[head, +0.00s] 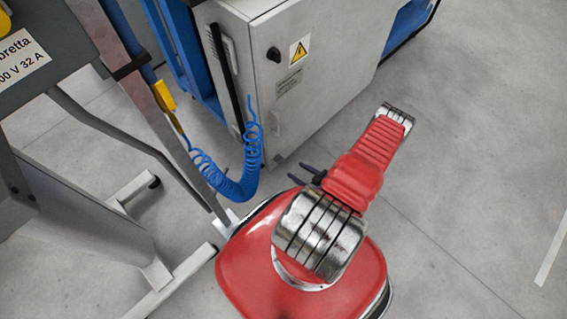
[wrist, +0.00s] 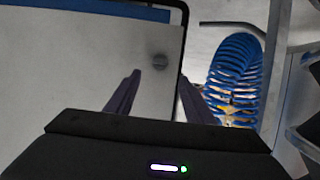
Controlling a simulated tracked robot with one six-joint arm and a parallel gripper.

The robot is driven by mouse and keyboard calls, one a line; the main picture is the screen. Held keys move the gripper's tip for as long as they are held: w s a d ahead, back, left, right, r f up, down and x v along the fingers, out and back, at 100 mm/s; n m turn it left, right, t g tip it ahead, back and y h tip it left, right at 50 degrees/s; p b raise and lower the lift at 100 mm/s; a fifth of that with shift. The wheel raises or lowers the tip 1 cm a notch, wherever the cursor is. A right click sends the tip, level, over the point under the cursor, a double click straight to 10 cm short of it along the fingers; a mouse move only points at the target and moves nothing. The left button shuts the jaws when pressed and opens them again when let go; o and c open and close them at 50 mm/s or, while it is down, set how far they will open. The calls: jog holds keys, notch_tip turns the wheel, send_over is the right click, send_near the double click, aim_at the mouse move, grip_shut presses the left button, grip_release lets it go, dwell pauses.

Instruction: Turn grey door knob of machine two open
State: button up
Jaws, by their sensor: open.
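The gap in depth to the knob cannot be judged. In the head view my gripper (head: 300,174) points at the lower part of a light grey cabinet (head: 330,80). A black knob (head: 274,54) is high on the cabinet beside a yellow warning sign (head: 298,54). I cannot make out the grey knob clearly in the head view.
A coiled blue hose (head: 238,185) hangs left of my gripper; it also shows in the wrist view (wrist: 232,75), right of the fingers. A grey metal stand (head: 100,230) is on the left. The floor on the right is clear.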

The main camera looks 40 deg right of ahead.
aim_at(280, 161)
jog(key=shift+x, duration=4.95)
jog(key=shift+c, duration=0.5)
jog(key=c, duration=0.9)
